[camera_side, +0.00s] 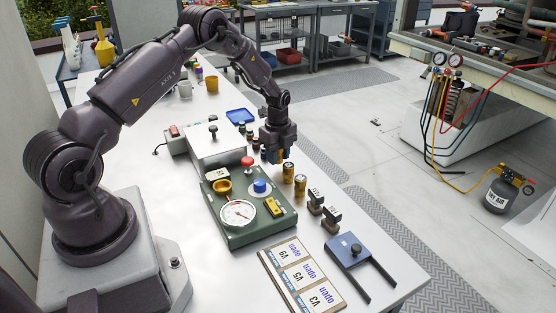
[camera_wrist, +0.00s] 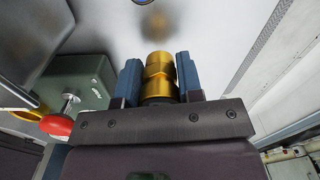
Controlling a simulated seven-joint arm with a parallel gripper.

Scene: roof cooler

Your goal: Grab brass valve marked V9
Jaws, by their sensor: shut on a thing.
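My gripper (camera_side: 278,150) is shut on a brass valve, its blue fingers on either side of it. Two more brass valves stand on the white bench just to the right of my gripper: one nearer (camera_side: 288,172) and one further toward the front (camera_side: 300,185). Their markings are too small to read.
A green box with a gauge (camera_side: 238,213), a red knob and a blue knob stands close below my gripper. Small black blocks (camera_side: 316,200) and a blue forked tool (camera_side: 352,250) lie to the right.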

